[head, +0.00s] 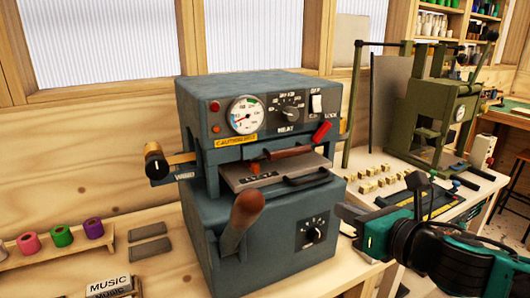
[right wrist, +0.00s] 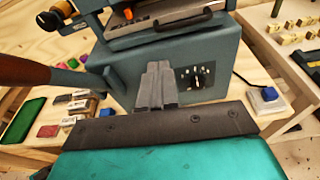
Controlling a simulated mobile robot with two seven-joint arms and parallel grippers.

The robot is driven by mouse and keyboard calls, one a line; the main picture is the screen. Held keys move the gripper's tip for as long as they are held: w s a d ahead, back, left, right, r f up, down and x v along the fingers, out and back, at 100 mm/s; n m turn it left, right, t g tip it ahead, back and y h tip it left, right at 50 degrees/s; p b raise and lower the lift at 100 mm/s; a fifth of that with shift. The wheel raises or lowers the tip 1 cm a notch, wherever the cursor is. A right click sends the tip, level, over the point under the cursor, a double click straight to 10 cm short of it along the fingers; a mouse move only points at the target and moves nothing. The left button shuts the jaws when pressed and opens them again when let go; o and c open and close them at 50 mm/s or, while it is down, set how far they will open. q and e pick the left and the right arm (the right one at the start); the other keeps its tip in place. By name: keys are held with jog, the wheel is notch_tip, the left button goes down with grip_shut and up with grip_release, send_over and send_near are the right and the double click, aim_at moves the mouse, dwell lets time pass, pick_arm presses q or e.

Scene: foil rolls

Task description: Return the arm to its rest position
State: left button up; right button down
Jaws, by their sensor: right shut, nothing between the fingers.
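My right gripper (head: 346,214) reaches in from the lower right in the head view, in front of the right side of the grey-blue heat press machine (head: 262,228). In the right wrist view my right gripper (right wrist: 157,68) has its fingers together with nothing between them. The fingers point toward the machine's lower body (right wrist: 135,75), near its dial plate (right wrist: 196,78). I cannot tell the exact gap to the machine. My left gripper is in neither view.
A green press (head: 435,120) stands on the right table, with small brass blocks (head: 372,183) before it. Coloured foil rolls (head: 62,235) sit on a rack at left. A brown-knobbed lever (head: 245,210) juts from the machine.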

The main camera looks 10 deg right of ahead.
jog(key=s+a+f+m+g, duration=0.1)
jog(key=s+a+f+m, duration=0.15)
jog(key=f+m, duration=0.5)
jog(key=s+a+f+m, duration=0.1)
jog(key=a+f+m, duration=0.4)
jog(key=m, duration=0.4)
jog(key=s+d+f+m+g+h, duration=0.1)
jog(key=s+d+f+m, duration=0.1)
jog(key=s+f+m, duration=0.4)
jog(key=s+d+f+m+g+h, duration=0.1)
jog(key=s+d+f+m+h, duration=0.1)
jog(key=s+f+m, duration=0.5)
notch_tip(320, 180, down, 6)
jog(key=m, duration=0.7)
jog(key=shift+s+d+g+h, duration=0.25)
jog(key=shift+d+g+h, duration=0.05)
jog(key=shift+g, duration=0.1)
